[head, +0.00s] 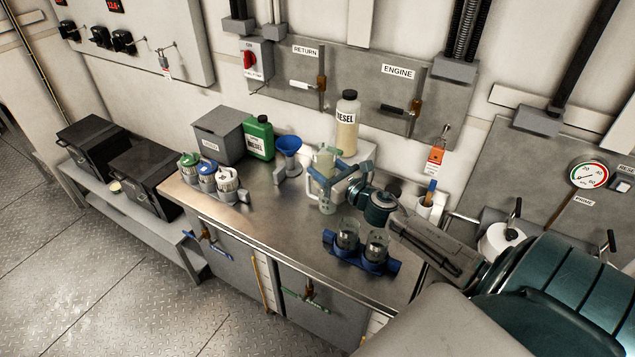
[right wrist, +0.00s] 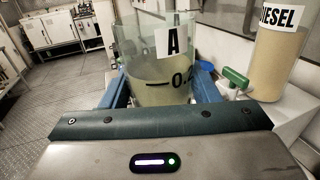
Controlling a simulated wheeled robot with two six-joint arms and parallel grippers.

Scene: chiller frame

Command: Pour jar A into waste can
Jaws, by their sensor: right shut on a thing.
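Jar A (right wrist: 150,65) is a clear jar with a white "A" label, a level mark and cloudy yellowish liquid. In the right wrist view it stands roughly upright between the blue fingers of my right gripper (right wrist: 160,92), which is shut on it. I cannot tell which container is the waste can. My left gripper is not in view.
A blue funnel (head: 288,146) and green diesel can (head: 259,138) stand left of the gripper. A tall diesel bottle (head: 347,120) stands behind. Capped jars (head: 207,178) are at left. The bench middle (head: 265,210) is clear.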

